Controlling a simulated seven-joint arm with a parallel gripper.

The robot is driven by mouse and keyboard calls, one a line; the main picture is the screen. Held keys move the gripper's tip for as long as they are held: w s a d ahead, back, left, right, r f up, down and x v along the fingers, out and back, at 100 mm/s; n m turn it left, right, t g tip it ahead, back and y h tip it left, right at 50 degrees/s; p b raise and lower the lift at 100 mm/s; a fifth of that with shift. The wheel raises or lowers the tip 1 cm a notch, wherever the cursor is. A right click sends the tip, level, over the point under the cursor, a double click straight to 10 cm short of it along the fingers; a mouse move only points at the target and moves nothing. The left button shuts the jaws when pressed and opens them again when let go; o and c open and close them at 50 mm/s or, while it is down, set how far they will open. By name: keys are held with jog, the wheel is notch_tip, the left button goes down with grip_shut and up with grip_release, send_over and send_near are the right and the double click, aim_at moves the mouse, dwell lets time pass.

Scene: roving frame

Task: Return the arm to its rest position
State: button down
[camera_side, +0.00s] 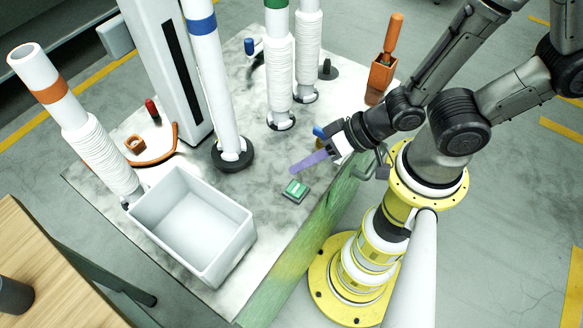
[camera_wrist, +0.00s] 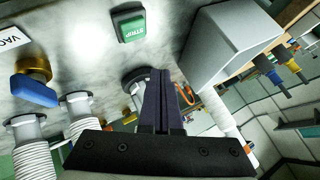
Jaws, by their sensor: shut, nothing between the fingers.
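My gripper (camera_side: 309,161) is above the marble-look worktop, near its front edge, with its purple fingers pointing left. In the wrist view the dark fingers (camera_wrist: 160,90) lie together with nothing between them. A green block (camera_side: 295,190) with a dark base sits on the worktop just below and left of the fingertips. In the wrist view this green block (camera_wrist: 131,27) reads "STRIP". A blue-handled valve (camera_side: 319,132) with a brass body is close behind my gripper; it also shows in the wrist view (camera_wrist: 36,90).
An empty white bin (camera_side: 243,235) stands on the worktop's near left. Tall white ribbed pipes with orange (camera_side: 50,92), blue (camera_side: 202,26) and green bands rise across the left and back. An orange holder (camera_side: 381,73) with an orange-handled tool stands at the back right.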

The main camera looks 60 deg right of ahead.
jog(key=w+d+r+m+t+h, duration=0.15)
jog(key=w+d+r, duration=0.3)
jog(key=r, duration=0.45)
jog(key=w+d+r+m+t+h, duration=0.1)
jog(key=w+d+r+t+h, duration=0.15)
jog(key=d+r, duration=0.5)
jog(key=s+d+r+n+g+h, duration=0.1)
jog(key=s+g, duration=0.5)
jog(key=s, duration=0.6)
notch_tip(320, 180, up, 2)
jog(key=d+n, duration=0.1)
jog(key=n, duration=0.2)
jog(key=shift+d+r, duration=0.15)
jog(key=shift+r, duration=0.05)
